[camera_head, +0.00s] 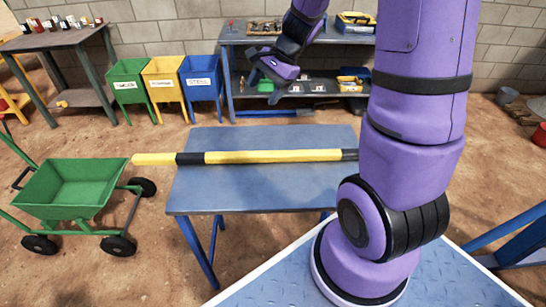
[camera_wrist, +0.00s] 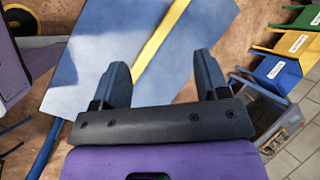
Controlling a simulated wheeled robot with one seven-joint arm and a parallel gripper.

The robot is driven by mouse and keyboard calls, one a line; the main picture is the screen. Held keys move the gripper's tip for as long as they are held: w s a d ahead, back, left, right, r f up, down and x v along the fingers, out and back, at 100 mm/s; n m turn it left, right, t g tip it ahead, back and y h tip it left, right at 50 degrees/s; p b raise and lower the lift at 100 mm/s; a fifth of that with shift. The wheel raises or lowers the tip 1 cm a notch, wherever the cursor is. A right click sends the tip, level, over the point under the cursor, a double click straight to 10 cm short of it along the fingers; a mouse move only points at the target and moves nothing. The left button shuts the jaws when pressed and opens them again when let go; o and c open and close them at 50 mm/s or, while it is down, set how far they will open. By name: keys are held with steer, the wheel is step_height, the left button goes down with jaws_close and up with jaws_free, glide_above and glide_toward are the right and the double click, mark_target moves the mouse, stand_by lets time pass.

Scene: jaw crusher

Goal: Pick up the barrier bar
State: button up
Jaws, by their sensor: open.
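The barrier bar (camera_head: 270,156) is long, with yellow and black bands. It lies flat across the blue table (camera_head: 262,190), and its left end sticks out past the table's left edge. Its right part is hidden behind my arm. In the wrist view the bar (camera_wrist: 160,42) runs diagonally up to the right, and its near part appears between my fingers. My gripper (camera_wrist: 162,77) is open and empty. In the head view my gripper (camera_head: 262,68) is raised above and beyond the table, apart from the bar.
A green cart (camera_head: 75,187) stands left of the table. Green (camera_head: 129,86), yellow (camera_head: 164,82) and blue (camera_head: 202,82) bins stand behind it. A workbench (camera_head: 235,38) with tools and trays is at the back wall. The table top holds only the bar.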

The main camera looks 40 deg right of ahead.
steer(key=w+d+f+m, duration=0.2)
steer(key=d+f+m, duration=0.3)
steer(key=f, duration=0.4)
steer(key=m, duration=0.5)
glide_toward(274, 153)
steer(key=x, duration=0.4)
steer(key=shift+w+d+f, duration=0.1)
steer(key=shift+w+f, duration=0.05)
steer(key=shift+x, duration=3.15)
steer(key=shift+c, duration=0.4)
jaws_close()
